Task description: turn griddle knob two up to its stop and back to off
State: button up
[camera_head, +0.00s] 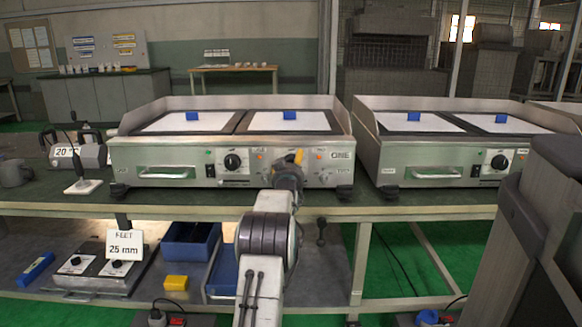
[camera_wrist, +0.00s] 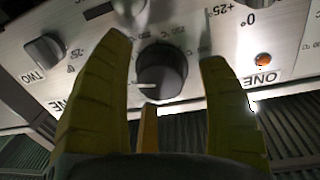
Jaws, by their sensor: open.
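The left griddle (camera_head: 220,150) stands on the bench, with a black knob (camera_head: 232,161) on the left half of its front panel. My gripper (camera_head: 297,160) is at the right half of that panel and hides the control there. In the wrist view, my yellow fingers (camera_wrist: 165,75) are open on either side of a round dark knob (camera_wrist: 161,72), with visible gaps. A pale line on this knob points left. A grey knob (camera_wrist: 45,50) sits to the left by a label TWO (camera_wrist: 32,76). A label ONE (camera_wrist: 259,80) is on the right, below an orange lamp (camera_wrist: 263,59).
A second griddle (camera_head: 440,150) with its own black knob stands to the right.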

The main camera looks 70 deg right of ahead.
jog(key=c, duration=1.2)
jog(key=n, duration=0.4)
jog(key=shift+f+n+h, duration=0.1)
jog(key=shift+n+h, duration=0.2)
jog(key=shift+n, duration=1.5)
